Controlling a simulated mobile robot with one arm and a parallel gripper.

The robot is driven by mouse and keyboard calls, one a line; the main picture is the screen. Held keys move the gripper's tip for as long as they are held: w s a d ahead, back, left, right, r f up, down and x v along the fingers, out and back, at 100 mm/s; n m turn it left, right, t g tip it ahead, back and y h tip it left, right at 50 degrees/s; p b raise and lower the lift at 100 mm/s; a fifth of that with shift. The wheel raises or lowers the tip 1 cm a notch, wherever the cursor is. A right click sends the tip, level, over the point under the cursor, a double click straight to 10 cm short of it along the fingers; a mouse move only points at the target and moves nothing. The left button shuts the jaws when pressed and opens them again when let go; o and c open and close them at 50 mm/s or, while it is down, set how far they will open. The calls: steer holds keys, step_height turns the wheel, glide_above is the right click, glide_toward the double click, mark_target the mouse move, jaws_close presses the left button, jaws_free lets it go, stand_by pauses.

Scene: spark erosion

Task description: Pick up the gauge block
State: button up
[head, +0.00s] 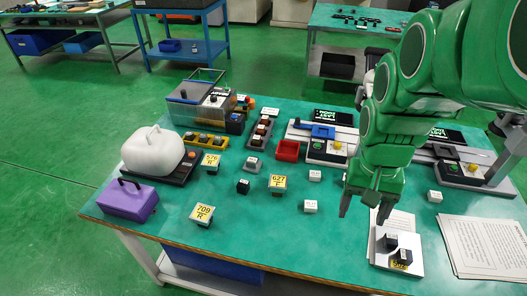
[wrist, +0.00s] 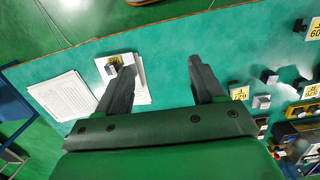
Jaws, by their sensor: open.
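I cannot tell for sure which small block is the gauge block. Candidates on the green table are a white labelled block (head: 311,206), another white block (head: 315,175), a third white block (head: 435,196) at the right, a black block (head: 243,186) and a grey block (head: 252,163). Two dark blocks (head: 390,242) sit on a white plate (head: 378,258) near the front edge. My gripper (head: 363,208) points down above the table, between the left white block and the white plate. It is open, with nothing between its fingers (wrist: 162,78) in the wrist view.
Yellow signs (head: 277,182) stand around the middle of the table. Printed sheets (head: 487,246) lie at the front right. A red bin (head: 288,150), a purple box (head: 128,200) and instruments (head: 327,150) stand further back or left. The front middle has bare room.

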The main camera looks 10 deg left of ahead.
steer(key=w+a+f, duration=0.3)
steer(key=w+a, duration=0.3)
steer(key=w, duration=0.3)
steer(key=m+t, duration=0.1)
glide_above(243, 184)
steer(key=f, duration=1.6)
steer(key=shift+w+d+f, duration=0.15)
steer(key=shift+w+d, duration=0.05)
steer(key=shift+w, duration=0.05)
steer(key=shift+a+f, duration=0.25)
steer(key=shift+f, duration=0.1)
steer(key=shift+s+f, duration=0.2)
steer(key=shift+f, duration=3.5)
jaws_close()
